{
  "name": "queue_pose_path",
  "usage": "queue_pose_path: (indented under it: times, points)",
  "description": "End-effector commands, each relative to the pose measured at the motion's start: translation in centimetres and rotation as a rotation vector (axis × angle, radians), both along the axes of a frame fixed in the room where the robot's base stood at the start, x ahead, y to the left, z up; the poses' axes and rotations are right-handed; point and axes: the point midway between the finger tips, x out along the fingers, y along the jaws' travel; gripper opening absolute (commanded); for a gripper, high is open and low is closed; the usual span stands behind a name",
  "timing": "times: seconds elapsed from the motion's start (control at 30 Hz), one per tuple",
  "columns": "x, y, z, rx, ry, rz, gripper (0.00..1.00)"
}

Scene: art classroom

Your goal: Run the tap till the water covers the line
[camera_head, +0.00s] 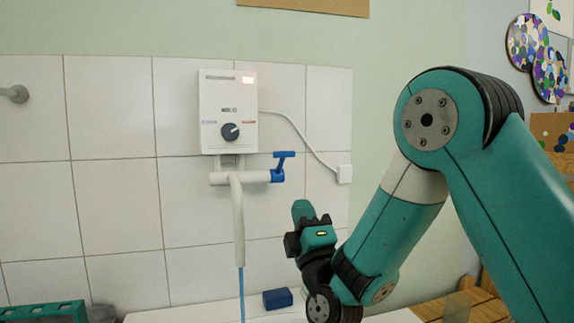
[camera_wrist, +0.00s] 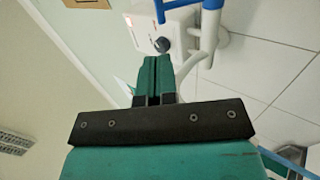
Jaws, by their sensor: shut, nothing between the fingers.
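The tap is a white pipe (camera_head: 238,215) under a white wall-mounted heater box (camera_head: 228,110). Its blue lever handle (camera_head: 283,160) sits at the right end of the crosspiece. A thin blue stream of water (camera_head: 241,290) runs straight down from the spout and out of the bottom of the picture. The vessel and its line are not in view. My gripper (camera_head: 304,211) is below and right of the blue handle, apart from it. In the wrist view my gripper (camera_wrist: 152,75) is shut and empty, with the blue handle (camera_wrist: 178,8) beyond its tips.
The heater has a dark knob (camera_head: 230,131) and a lit orange display. Its white cable runs to a wall box (camera_head: 344,174). A dark blue block (camera_head: 278,298) lies on the white surface below. A green crate (camera_head: 45,313) is at lower left. The tiled wall stands close behind.

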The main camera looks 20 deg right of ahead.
Motion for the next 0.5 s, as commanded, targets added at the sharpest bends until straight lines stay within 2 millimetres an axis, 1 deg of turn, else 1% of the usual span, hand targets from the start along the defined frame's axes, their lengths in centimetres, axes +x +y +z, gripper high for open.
queue_pose_path:
  times: [0.03, 0.2, 0.4, 0.5]
  points:
    - [0.7, -0.1, 0.9, 0.001, -0.003, -0.001, 0.00]
    - [3.6, -0.1, 3.2, 0.002, -0.001, 0.000, 0.00]
    - [6.9, -0.1, 5.8, 0.002, 0.000, 0.002, 0.00]
    - [8.2, -0.1, 6.7, 0.002, 0.000, 0.002, 0.00]
